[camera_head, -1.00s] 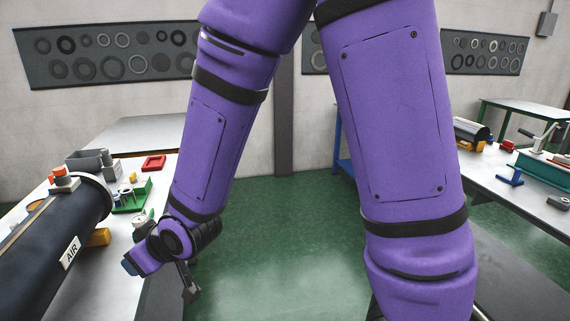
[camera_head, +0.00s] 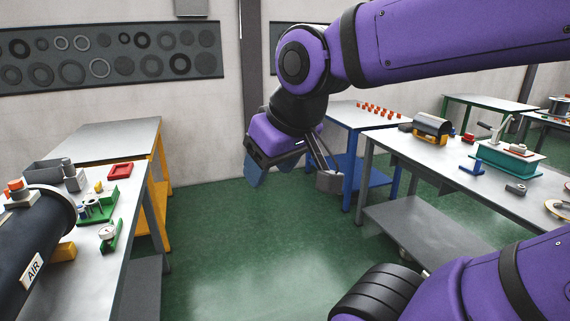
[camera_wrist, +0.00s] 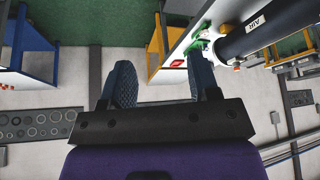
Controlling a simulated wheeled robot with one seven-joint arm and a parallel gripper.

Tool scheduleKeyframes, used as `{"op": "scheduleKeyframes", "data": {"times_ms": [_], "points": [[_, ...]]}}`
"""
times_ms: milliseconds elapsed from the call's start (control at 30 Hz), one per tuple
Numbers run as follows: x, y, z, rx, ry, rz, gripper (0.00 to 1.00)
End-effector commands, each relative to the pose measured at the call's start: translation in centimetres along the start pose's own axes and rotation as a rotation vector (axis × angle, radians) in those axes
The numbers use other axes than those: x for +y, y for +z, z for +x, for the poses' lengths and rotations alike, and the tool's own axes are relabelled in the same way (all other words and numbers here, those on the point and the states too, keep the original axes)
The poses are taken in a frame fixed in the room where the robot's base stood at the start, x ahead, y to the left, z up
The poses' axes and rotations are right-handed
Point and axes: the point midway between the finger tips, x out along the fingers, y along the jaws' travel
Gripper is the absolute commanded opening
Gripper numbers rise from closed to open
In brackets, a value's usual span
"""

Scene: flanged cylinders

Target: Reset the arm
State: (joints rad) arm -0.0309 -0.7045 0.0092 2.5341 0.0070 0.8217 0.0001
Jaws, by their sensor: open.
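My gripper (camera_head: 290,178) hangs from my purple arm near the middle of the head view, over the green floor between the workbenches. In the wrist view my gripper (camera_wrist: 163,85) shows two dark textured fingers spread apart, with nothing between them. The gripper is open and empty. It touches no table or object that I can see.
A dark cylinder marked AIR (camera_head: 38,240) lies on the left bench (camera_head: 95,262), near a grey bin (camera_head: 42,172) and a red tray (camera_head: 119,171). A blue-legged table (camera_head: 345,114) bears several orange pieces. The right bench (camera_head: 440,172) holds a black-and-yellow cylinder (camera_head: 431,127). The floor (camera_head: 220,240) is clear.

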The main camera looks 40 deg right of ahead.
Motion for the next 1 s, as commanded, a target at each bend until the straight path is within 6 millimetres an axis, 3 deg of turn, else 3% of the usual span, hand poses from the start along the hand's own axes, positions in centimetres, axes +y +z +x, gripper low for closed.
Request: {"op": "scheduleKeyframes", "data": {"times_ms": [200,1000], "points": [[0.8,1.8,-1.6,-0.027,0.016,0.034,0.56],[0.8,1.9,-1.6,-0.029,0.015,0.034,0.56]]}}
